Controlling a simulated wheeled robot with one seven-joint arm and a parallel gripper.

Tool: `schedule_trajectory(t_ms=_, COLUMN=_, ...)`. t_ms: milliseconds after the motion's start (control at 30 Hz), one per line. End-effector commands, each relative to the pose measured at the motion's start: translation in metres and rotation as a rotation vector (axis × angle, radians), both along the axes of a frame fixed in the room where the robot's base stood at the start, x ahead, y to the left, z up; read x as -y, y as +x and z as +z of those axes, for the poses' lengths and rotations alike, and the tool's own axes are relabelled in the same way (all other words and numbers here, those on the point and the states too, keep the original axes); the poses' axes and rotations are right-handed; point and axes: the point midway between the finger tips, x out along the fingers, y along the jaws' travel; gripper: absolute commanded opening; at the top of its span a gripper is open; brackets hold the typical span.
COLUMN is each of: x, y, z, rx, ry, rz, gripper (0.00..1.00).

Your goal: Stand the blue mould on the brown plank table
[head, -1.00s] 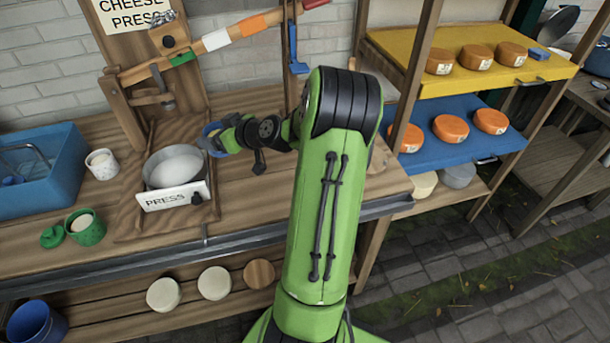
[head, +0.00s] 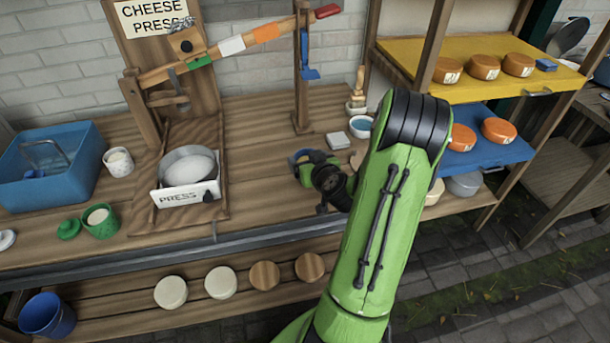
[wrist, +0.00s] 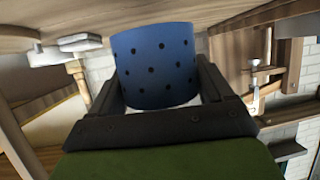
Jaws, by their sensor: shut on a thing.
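The blue mould (wrist: 155,68), a cylinder with small dark holes, is between my gripper's fingers (wrist: 158,90) in the wrist view. My gripper is shut on it. In the head view, my gripper (head: 304,166) is over the brown plank table (head: 258,140), right of the press, and only a sliver of the mould (head: 299,156) shows there. The wrist view looks inverted, with the wooden surface along the top near the mould's edge. I cannot tell whether the mould touches the table.
The press pan (head: 185,165) stands to the left, with a green mug (head: 101,225) and blue tub (head: 50,175) beyond. A cheese rack (head: 480,88) stands at right. Bare planks lie around my gripper.

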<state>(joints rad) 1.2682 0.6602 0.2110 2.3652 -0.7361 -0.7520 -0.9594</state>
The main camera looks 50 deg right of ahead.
Motion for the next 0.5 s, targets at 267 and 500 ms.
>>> schedule_trajectory(t_ms=267, x=0.0, y=0.0, z=-0.038, rx=0.002, ry=0.0, rz=0.001, gripper=0.5)
schedule_trajectory(t_ms=500, x=0.0, y=0.0, z=-0.038, rx=0.002, ry=-0.001, rz=0.001, gripper=0.5)
